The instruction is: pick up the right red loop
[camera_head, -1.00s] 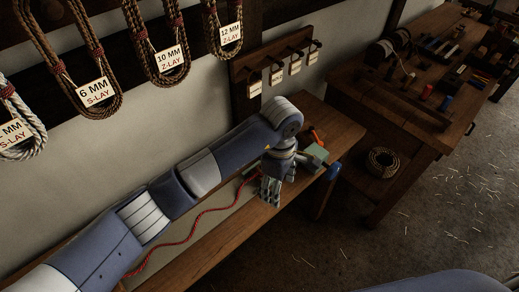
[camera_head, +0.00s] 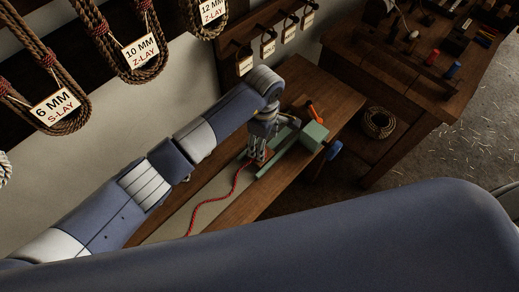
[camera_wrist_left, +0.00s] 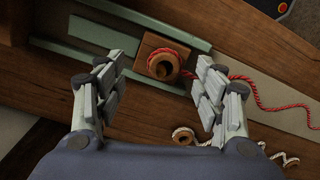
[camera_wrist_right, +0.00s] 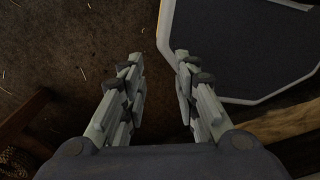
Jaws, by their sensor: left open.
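A red loop (camera_wrist_left: 176,51) lies around a wooden peg (camera_wrist_left: 160,66) on a small square block in the left wrist view. Its red cord (camera_wrist_left: 270,104) trails off to the right there, and it also runs along the bench in the head view (camera_head: 212,200). My left gripper (camera_wrist_left: 160,78) is open, with the peg and loop in line between its fingers and nothing held; in the head view it (camera_head: 256,156) points down over the bench and hides the loop. My right gripper (camera_wrist_right: 159,62) is open and empty over the floor, seen only in the right wrist view.
A white cord loop (camera_wrist_left: 183,134) lies on the wood near the left gripper. Green rails (camera_wrist_left: 83,60) flank the block. Rope coils hang on the wall.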

